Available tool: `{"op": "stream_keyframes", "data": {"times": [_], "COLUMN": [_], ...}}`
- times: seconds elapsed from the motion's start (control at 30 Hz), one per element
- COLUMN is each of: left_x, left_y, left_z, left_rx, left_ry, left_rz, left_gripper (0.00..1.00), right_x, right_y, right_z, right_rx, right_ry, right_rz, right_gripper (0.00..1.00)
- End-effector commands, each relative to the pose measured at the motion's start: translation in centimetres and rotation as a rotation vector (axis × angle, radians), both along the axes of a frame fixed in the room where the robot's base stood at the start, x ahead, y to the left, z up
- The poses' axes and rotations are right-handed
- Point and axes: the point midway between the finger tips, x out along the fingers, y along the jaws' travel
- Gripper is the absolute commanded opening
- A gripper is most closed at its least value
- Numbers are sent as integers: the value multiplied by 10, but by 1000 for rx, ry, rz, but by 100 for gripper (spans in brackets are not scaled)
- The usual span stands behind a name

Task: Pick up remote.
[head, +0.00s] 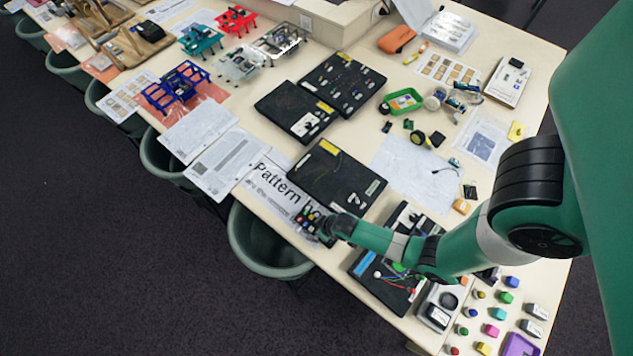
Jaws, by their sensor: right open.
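My right gripper (318,228) is small in the head view, at the end of the green arm that comes in from the right. It is over the front edge of the table, by the "Pattern" sheet, and its jaws are open. A small dark piece with coloured spots (307,216) shows at its fingertips. It may be the remote, but it is too small and too covered to be sure, and I cannot tell whether the fingers touch it. No other thing in view is clearly a remote. My left gripper is not in view.
The printed "Pattern" sheet (268,185) lies left of the gripper. A black board (335,182) lies just behind it, with more black boards (340,82) farther back. A grey-green bin (262,240) stands below the table edge.

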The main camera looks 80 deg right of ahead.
Motion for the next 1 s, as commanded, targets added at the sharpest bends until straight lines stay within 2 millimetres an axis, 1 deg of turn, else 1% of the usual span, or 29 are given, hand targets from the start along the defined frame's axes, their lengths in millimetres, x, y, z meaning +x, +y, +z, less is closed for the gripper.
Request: {"op": "stream_keyframes", "data": {"times": [0.17, 0.2, 0.27, 0.3, 0.37, 0.4, 0.47, 0.5, 0.57, 0.7, 1.0], "left_x": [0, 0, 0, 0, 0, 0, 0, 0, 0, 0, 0], "left_y": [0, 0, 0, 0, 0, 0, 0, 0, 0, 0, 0], "left_z": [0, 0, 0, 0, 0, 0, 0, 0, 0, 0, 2], "left_rx": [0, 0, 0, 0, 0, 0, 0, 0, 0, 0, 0], "left_ry": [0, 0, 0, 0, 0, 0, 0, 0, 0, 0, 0], "left_rz": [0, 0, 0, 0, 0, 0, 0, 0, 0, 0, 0], "left_gripper": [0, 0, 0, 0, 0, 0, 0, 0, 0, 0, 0], "right_x": [1, 1, 0, 0, 0, 0, 0, 0, 0, 0, 1], "right_y": [0, 0, 0, 0, 0, 0, 0, 0, 0, 0, 0], "right_z": [0, 0, 0, 0, 0, 0, 0, 0, 0, 0, 3], "right_rx": [0, 0, 0, 0, 0, 0, 0, 0, 0, 0, -1], "right_ry": [-1, -1, -1, -1, -1, -1, -1, -1, -1, -1, -2], "right_rz": [0, 0, 0, 0, 0, 0, 0, 0, 0, 0, 0], "right_gripper": [100, 98, 87, 80, 69, 62, 51, 44, 33, 8, 8]}}
